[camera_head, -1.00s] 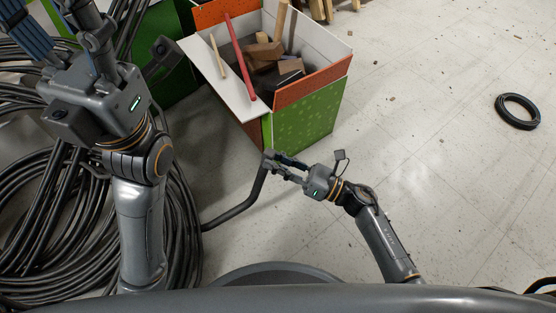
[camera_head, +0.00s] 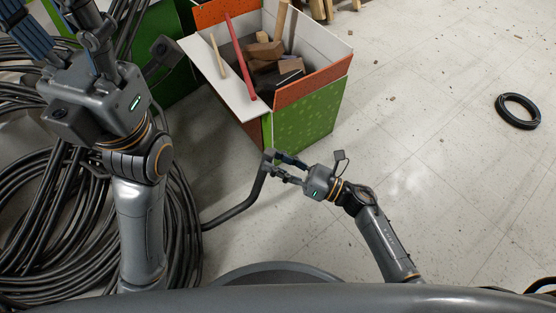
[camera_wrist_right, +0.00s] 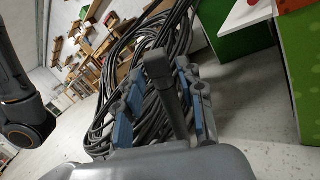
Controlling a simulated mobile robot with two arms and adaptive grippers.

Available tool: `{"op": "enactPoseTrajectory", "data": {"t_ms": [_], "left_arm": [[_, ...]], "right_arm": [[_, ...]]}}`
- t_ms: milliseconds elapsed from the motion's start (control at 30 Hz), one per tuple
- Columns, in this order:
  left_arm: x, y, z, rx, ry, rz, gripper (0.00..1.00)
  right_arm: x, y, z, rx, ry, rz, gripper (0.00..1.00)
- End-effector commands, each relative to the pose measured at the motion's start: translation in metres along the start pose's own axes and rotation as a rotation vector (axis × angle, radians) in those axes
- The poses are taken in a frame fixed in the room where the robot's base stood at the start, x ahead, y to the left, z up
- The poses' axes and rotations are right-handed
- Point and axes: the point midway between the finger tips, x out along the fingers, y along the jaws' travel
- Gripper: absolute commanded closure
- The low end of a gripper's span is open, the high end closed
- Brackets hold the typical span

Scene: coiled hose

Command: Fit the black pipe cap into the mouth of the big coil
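The big coil (camera_head: 60,215) of dark hose lies at the left, partly behind my left arm. Its free end (camera_head: 235,212) rises towards my right gripper (camera_head: 268,160). In the right wrist view, this end (camera_wrist_right: 171,105) stands between the blue-padded fingers of my right gripper (camera_wrist_right: 160,70), with gaps beside it. A wider dark piece, seemingly the black pipe cap (camera_wrist_right: 155,63), sits at its tip; how deep it is seated I cannot tell. The fingers of my left gripper (camera_head: 60,22) are spread at the top left, empty as far as I see; their tips are cut off.
A green and orange box (camera_head: 310,120) with wood pieces and a red bar stands behind my right gripper. A small black coil (camera_head: 518,111) lies on the floor at the right. The floor between them is clear.

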Motion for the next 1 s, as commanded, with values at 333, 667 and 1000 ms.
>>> {"op": "enactPoseTrajectory", "data": {"t_ms": [333,667,1000], "left_arm": [[0.001,0.000,0.001,0.002,0.000,0.005,0.50],[0.000,0.000,0.000,0.001,0.000,0.001,0.50],[0.000,0.000,0.000,0.000,0.000,0.000,0.50]], "right_arm": [[-0.001,0.000,0.001,-0.001,-0.002,0.000,0.49],[-0.052,0.000,-0.001,0.000,0.002,-0.002,0.49],[-0.111,-0.001,0.000,0.000,0.001,-0.001,0.49]]}}
